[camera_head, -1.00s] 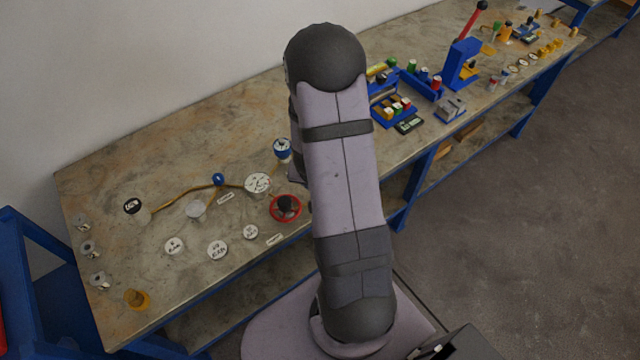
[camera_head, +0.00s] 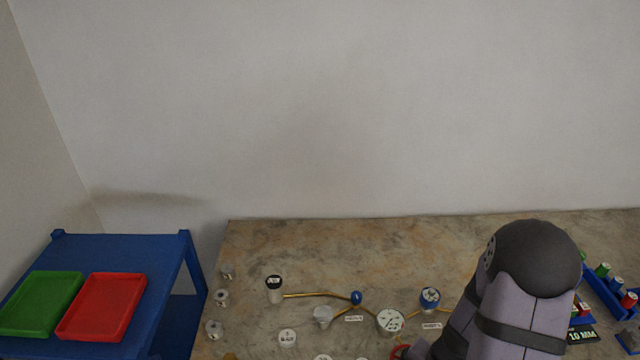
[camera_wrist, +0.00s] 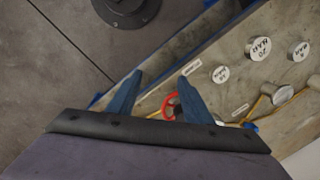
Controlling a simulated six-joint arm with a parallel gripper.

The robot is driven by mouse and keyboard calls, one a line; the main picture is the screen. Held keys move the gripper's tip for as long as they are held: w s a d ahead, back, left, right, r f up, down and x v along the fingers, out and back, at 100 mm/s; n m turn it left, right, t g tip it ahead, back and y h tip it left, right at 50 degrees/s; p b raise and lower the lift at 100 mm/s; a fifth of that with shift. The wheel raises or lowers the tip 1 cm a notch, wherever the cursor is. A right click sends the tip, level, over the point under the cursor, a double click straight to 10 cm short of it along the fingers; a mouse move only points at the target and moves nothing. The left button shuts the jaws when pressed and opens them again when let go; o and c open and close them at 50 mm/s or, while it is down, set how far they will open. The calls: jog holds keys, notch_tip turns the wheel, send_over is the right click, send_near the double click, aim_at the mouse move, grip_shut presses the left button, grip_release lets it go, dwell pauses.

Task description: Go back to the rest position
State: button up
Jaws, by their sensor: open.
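My gripper (camera_wrist: 157,88) shows in the wrist view with its two blue fingers apart and nothing between the tips. It hangs near the bench's front edge, with the red ring-shaped part (camera_wrist: 169,106) showing just beyond the fingers. In the head view my arm rises at the lower right and hides part of the bench; my gripper is not visible there.
The bench (camera_head: 350,245) bears a brass pipe line with a blue valve knob (camera_head: 356,297), a black-topped vessel (camera_head: 275,288), a blue-topped vessel (camera_head: 430,298) and several round labelled discs. A blue side table at left holds a green tray (camera_head: 40,303) and a red tray (camera_head: 103,306).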

jog(key=s+a+r+n+g, duration=0.45)
jog(key=s+r, duration=0.35)
jog(key=s, duration=0.3)
jog(key=w+a+r+n+t+h+b, duration=0.1)
jog(key=w+a+r+n+t, duration=0.3)
jog(key=w+r+n, duration=0.1)
jog(key=shift+w+a+r, duration=0.15)
jog(key=shift+a+r, duration=0.1)
jog(key=shift+r, duration=0.45)
notch_tip(320, 180, down, 26)
jog(key=b, duration=2.6)
jog(key=shift+r, duration=0.25)
notch_tip(320, 180, down, 23)
jog(key=b, duration=2.3)
